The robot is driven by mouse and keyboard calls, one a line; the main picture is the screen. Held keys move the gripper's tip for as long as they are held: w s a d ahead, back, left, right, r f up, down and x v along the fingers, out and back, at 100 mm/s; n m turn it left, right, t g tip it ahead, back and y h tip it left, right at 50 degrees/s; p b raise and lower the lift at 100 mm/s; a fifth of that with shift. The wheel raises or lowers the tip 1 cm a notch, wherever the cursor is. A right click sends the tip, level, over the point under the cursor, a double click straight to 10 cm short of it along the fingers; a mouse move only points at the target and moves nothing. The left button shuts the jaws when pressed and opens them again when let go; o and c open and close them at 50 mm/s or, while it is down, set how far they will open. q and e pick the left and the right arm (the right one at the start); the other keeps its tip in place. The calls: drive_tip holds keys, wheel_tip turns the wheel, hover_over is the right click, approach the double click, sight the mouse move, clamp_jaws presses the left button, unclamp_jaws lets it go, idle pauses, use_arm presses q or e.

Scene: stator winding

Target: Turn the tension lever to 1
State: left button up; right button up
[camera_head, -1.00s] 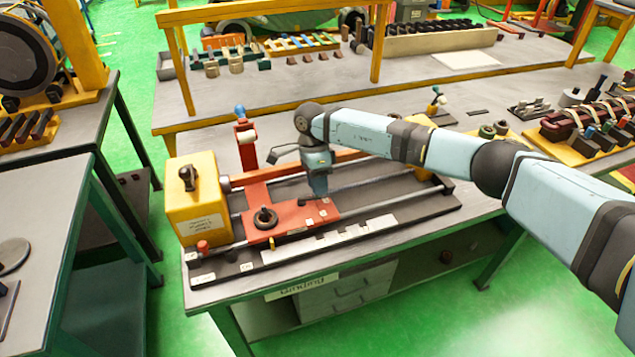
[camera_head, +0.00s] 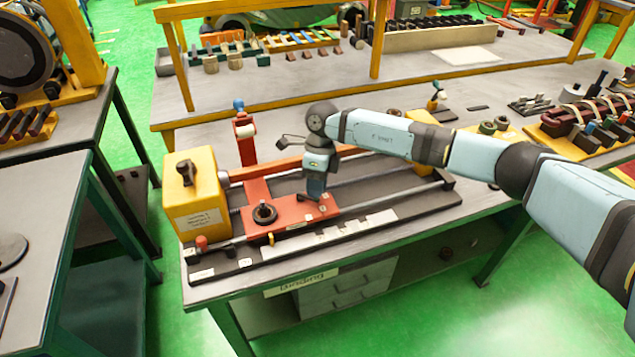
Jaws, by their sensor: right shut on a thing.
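The winding machine has a red carriage (camera_head: 287,222) on its rails, with a dark round knob (camera_head: 265,214) on the carriage's left part. My right gripper (camera_head: 316,196) points down at the carriage's right part. It is shut on the small dark tension lever (camera_head: 324,203), which is mostly hidden by the fingers. Small pale marks lie around the lever, but their numbers are too small to read. My left gripper is out of view.
A yellow box (camera_head: 195,195) with a black handle stands at the machine's left end. A red post (camera_head: 245,140) with a blue top rises behind the carriage. A pale scale strip (camera_head: 330,236) runs along the front. Coils and blocks lie on the right.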

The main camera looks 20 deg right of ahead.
sight(307, 211)
drive_tip(key=m, duration=0.2)
drive_tip(key=s+a+m+t, duration=0.1)
drive_tip(key=m, duration=0.1)
drive_tip(key=shift+a+r+m+y, duration=0.1)
drive_tip(key=shift+a+m+y, duration=0.05)
drive_tip(key=shift+m+y, duration=0.2)
drive_tip(key=shift+s+a+m+t+y, duration=0.2)
drive_tip(key=shift+a+m+t, duration=0.15)
drive_tip(key=shift+m, duration=0.75)
drive_tip(key=shift+s+a+m+t+y, duration=0.15)
drive_tip(key=shift+a+m+t, duration=0.2)
drive_tip(key=shift+m, duration=0.7)
drive_tip(key=shift+a, duration=0.1)
drive_tip(key=o, duration=0.9)
drive_tip(key=b+v, duration=0.1)
drive_tip(key=v, duration=1.2)
drive_tip(key=shift+w+r, duration=0.2)
drive_tip(key=shift+r, duration=0.2)
